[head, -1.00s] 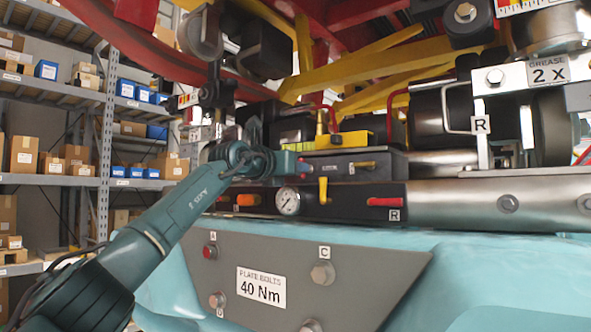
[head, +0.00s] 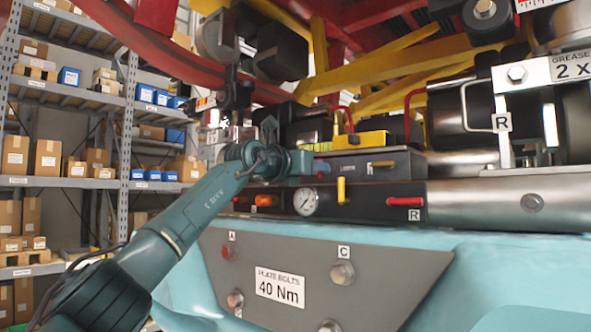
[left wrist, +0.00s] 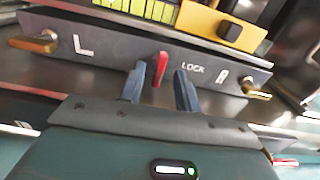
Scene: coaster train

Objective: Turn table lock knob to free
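A red lock knob (left wrist: 160,68) stands upright on a dark panel (left wrist: 115,52), left of the word LOCK, in the left wrist view. My left gripper (left wrist: 160,85) is open, with one finger on each side of the knob. Gaps show between the knob and both fingers. In the head view my left gripper (head: 310,163) is at the left end of the dark box (head: 405,163), and the knob is mostly hidden there. My right gripper is in neither view.
Below the box are a pressure gauge (head: 306,201), a yellow lever (head: 341,190) and a red lever (head: 404,202). Yellow and red beams (head: 400,62) crowd the space above. Shelving (head: 75,180) stands behind at left.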

